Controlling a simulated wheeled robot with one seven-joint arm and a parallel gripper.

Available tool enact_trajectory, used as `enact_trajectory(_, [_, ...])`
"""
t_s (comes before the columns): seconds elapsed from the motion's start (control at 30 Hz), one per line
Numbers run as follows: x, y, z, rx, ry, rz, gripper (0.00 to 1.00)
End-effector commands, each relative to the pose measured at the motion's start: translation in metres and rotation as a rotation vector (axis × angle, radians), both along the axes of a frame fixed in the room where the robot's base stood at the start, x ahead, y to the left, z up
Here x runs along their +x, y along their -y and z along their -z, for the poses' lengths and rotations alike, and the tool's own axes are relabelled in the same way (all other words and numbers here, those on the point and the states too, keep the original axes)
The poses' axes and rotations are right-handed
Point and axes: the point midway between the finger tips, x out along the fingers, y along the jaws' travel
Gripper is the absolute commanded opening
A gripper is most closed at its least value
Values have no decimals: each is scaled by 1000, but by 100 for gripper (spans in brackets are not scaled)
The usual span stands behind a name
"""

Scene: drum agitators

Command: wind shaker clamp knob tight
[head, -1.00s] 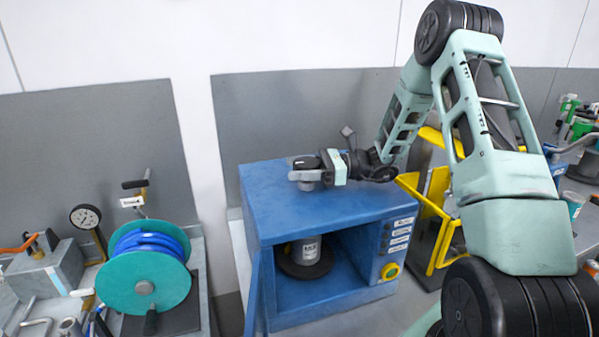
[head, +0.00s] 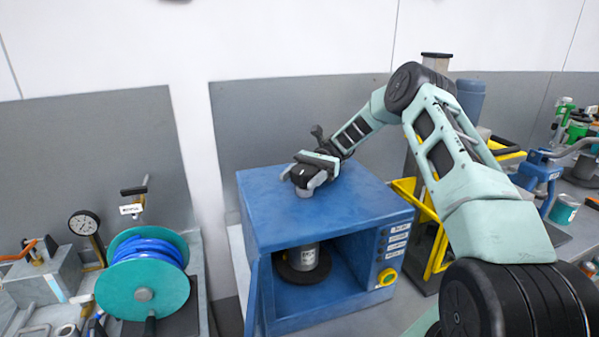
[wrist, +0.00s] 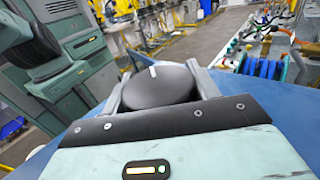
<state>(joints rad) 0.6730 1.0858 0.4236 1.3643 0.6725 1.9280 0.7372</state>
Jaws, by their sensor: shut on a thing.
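The shaker is a blue cabinet (head: 262,203) with an open front, standing in the middle of the head view. The clamp knob (head: 300,172) sits on its top. In the wrist view the knob (wrist: 158,88) is a round black cap with a white index mark on its far side. My gripper (head: 304,178) is shut on the knob, one finger on each side of it, in contact with its sides. Inside the cabinet a grey can (head: 304,256) with a label stands on a dark round base. How tight the clamp is cannot be seen.
A teal reel with blue hose (head: 145,290) and a dial gauge (head: 85,225) stand on the left bench. A yellow frame (head: 436,247) stands close right of the cabinet. The cabinet top is otherwise clear.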

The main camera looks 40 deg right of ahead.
Motion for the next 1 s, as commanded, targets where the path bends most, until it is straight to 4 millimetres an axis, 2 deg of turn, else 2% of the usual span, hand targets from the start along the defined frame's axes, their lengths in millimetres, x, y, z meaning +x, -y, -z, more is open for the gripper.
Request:
enact_trajectory(0.07, [0, 1, -6, 4, 0, -49, 37])
enact_trajectory(0.5, [-4, 2, -4, 4, -1, -234, 37])
enact_trajectory(1.0, [-4, 2, 0, 1, -1, -273, 37])
